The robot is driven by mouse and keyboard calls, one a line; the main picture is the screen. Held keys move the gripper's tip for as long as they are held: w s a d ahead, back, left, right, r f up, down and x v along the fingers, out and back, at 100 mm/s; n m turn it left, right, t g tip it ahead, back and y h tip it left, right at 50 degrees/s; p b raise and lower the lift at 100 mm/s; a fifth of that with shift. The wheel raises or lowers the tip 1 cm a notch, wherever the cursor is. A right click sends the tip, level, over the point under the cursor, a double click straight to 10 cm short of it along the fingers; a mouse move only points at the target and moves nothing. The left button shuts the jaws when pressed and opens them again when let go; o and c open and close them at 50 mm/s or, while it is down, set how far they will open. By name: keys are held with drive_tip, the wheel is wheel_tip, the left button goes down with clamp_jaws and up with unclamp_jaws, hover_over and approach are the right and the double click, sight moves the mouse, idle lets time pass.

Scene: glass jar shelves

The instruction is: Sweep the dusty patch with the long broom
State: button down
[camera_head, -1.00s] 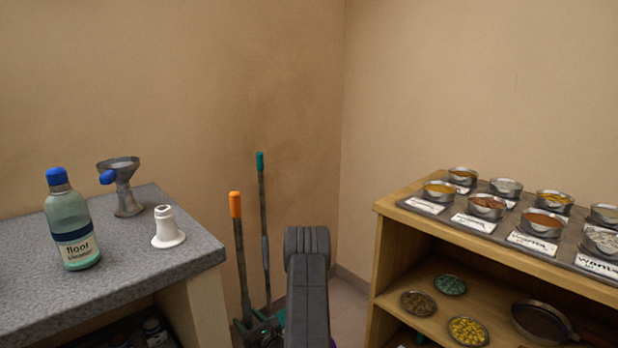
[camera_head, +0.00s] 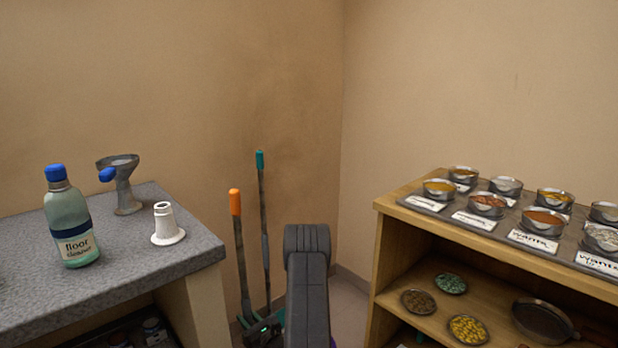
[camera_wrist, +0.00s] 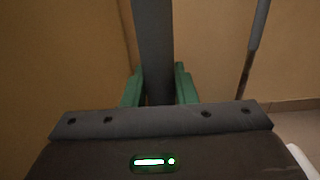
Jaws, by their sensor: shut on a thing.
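Two long handles stand near the corner, one with an orange tip (camera_head: 235,203) and one with a teal tip (camera_head: 260,160) behind it to the right. My gripper (camera_head: 246,321) is low on the orange-tipped handle, partly hidden by my arm. In the wrist view my green fingers (camera_wrist: 160,88) are shut around a grey shaft (camera_wrist: 153,45), which appears to be the orange-tipped one. The other handle (camera_wrist: 256,45) stands apart to the right. The lower ends are hidden, so I cannot tell which is the long broom. No dusty patch shows.
A grey counter (camera_head: 120,275) at left bears a floor cleaner bottle (camera_head: 72,215), a metal funnel-like piece (camera_head: 125,190) and a white cone (camera_head: 166,225). A wooden shelf (camera_head: 385,255) with bowls is at right. A strip of floor (camera_head: 350,300) shows between them.

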sight(247, 294)
drive_tip(key=c, duration=1.9)
unclamp_jaws()
clamp_jaws()
drive_tip(key=shift+r+p, duration=2.15)
drive_tip(key=shift+r, duration=3)
